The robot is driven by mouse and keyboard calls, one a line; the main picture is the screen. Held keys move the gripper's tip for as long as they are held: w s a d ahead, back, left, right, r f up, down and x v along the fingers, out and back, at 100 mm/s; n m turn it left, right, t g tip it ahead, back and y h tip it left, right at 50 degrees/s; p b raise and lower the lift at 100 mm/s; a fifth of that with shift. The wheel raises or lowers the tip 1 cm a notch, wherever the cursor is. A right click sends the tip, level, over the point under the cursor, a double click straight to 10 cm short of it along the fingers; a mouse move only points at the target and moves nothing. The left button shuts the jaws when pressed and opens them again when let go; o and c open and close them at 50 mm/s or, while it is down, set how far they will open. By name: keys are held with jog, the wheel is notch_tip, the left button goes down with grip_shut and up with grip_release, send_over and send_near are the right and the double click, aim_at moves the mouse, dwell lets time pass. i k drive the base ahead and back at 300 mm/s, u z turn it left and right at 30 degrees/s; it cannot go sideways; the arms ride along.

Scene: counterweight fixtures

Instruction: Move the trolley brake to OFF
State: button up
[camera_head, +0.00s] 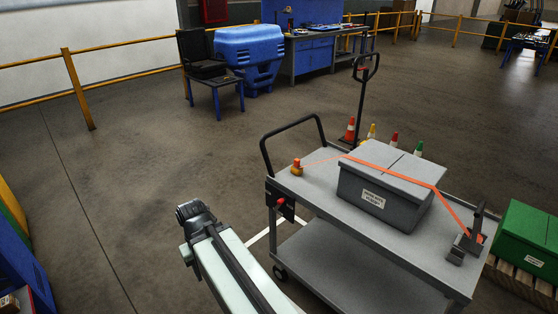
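A grey two-shelf trolley (312,193) with a black push handle (293,130) stands right of centre. On its left end, below the handle, is a small black panel (272,193) with a red knob (281,202). I cannot read any ON or OFF marking there, so the brake's setting is unclear. My arm reaches up from the bottom, left of the trolley and apart from the panel in the picture. Its dark end part shows, but I can make out no gripper fingers.
A grey labelled box (375,198) sits on the trolley under an orange strap (408,178) running to a ratchet (466,246) at the right. Small cones (394,141) stand behind. A green box (527,240) is at the right. The floor left of the trolley is clear.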

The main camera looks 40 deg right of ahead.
aim_at(281, 201)
jog(key=k, duration=0.6)
jog(key=u, duration=0.45)
jog(key=i, duration=1.4)
jog(key=z, duration=0.6)
